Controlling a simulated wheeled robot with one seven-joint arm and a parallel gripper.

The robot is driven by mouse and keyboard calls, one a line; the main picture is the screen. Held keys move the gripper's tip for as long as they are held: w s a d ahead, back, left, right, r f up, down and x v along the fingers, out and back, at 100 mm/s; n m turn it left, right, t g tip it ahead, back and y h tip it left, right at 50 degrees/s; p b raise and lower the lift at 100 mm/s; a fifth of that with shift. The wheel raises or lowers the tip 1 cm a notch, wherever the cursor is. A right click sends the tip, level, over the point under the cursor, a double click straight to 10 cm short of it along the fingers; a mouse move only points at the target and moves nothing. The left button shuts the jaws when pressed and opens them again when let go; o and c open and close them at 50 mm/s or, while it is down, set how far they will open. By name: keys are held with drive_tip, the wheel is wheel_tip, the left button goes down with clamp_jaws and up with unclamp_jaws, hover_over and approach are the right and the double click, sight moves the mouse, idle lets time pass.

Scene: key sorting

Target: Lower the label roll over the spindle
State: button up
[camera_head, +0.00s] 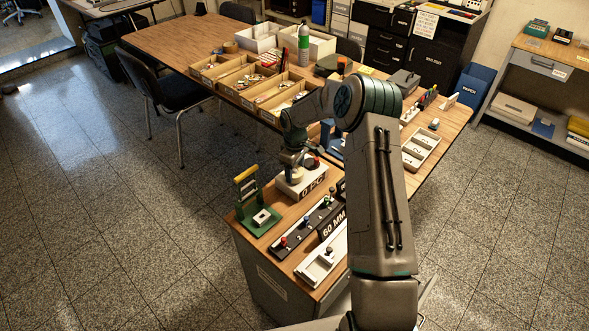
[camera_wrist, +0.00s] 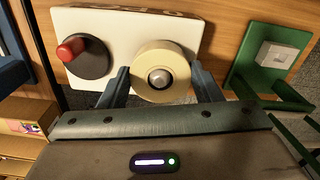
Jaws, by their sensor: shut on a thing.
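The label roll (camera_wrist: 141,63) is a cream ring between the two fingers of my gripper (camera_wrist: 159,73) in the wrist view, and my gripper is shut on it. The roll's hole lines up with the grey round top of the spindle (camera_wrist: 160,79), which shows inside it. I cannot tell how far the roll is down around the spindle. The spindle belongs to a white box (camera_wrist: 100,25) with a red knob on a dark disc (camera_wrist: 72,50). In the head view my gripper (camera_head: 294,166) is over this box (camera_head: 302,190), close to its top.
A dark rail with coloured knobs (camera_head: 306,228) and a white fixture (camera_head: 322,262) lie in front. Wooden trays with small parts (camera_head: 240,83) and a bottle (camera_head: 303,48) stand behind.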

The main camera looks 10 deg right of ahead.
drive_tip(key=shift+f+b, duration=0.15)
drive_tip(key=shift+b, duration=0.15)
idle(0.5)
drive_tip(key=o, duration=1.1)
wheel_tip(320, 180, up, 13)
drive_tip(key=b, duration=0.2)
drive_tip(key=s+a+r+m+h, duration=0.1)
drive_tip(key=s+r+m, duration=0.1)
drive_tip(key=s+r, duration=0.6)
drive_tip(key=s+r+m+t, duration=0.1)
drive_tip(key=s+m, duration=0.1)
drive_tip(key=s, duration=0.7)
drive_tip(key=s+r+m+t, duration=0.1)
drive_tip(key=s+m, duration=0.2)
drive_tip(key=s, duration=0.7)
drive_tip(key=s+r+m+t+y, duration=0.1)
drive_tip(key=s+r+m, duration=0.1)
drive_tip(key=s, duration=0.8)
drive_tip(key=shift+s+d, duration=0.15)
drive_tip(key=shift+d, duration=0.2)
